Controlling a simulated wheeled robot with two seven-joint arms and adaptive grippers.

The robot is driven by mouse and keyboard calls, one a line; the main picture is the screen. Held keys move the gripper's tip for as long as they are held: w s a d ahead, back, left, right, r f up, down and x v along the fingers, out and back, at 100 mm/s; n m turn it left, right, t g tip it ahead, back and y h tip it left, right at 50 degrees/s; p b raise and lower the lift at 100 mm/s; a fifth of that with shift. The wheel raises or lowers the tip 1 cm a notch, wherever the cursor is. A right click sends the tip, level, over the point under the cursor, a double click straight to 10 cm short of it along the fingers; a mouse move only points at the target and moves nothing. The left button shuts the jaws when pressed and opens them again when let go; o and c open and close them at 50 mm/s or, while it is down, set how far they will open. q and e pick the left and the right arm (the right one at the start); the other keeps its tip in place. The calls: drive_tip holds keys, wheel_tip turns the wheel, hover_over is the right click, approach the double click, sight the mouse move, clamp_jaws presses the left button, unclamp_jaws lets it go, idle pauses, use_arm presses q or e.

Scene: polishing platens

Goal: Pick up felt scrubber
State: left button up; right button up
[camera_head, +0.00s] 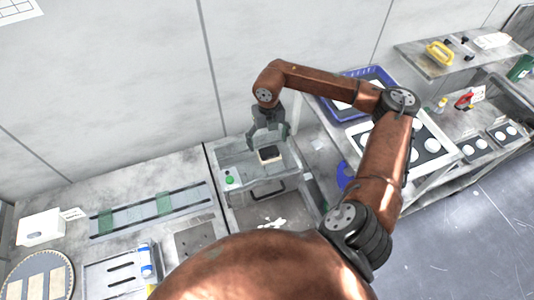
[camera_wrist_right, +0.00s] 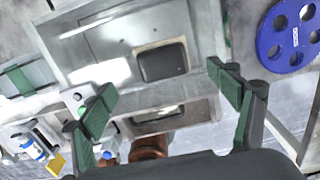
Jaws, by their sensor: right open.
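The felt scrubber (camera_head: 270,154), a small dark block with a pale edge, sits on top of the grey metal box (camera_head: 234,166). In the right wrist view the scrubber (camera_wrist_right: 162,62) is a dark rounded rectangle on the box's pale top. My right gripper (camera_head: 269,137) is just above and behind the scrubber. Its green-padded fingers (camera_wrist_right: 163,82) are spread wide in the wrist view, with nothing between them touching. My left gripper is not in view.
A green button (camera_head: 229,180) is on the box's left side. A blue crate (camera_head: 388,72) and a rack with white discs stand to the right. A blue wheel-like disc (camera_wrist_right: 289,32) lies to the right in the wrist view. A slotted bench (camera_head: 150,212) is at left.

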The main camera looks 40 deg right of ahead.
sight(269, 152)
drive_tip(key=shift+s+d+f+p, duration=0.15)
drive_tip(key=shift+f+p, duration=0.2)
drive_tip(key=shift+f, duration=0.4)
wheel_tip(269, 152, down, 4)
drive_tip(key=shift+f+p, duration=0.25)
drive_tip(key=shift+p, duration=0.7)
drive_tip(key=shift+f, duration=0.2)
drive_tip(key=shift+c, duration=0.5)
drive_tip(key=shift+s+f, duration=0.1)
drive_tip(key=c, duration=1.4)
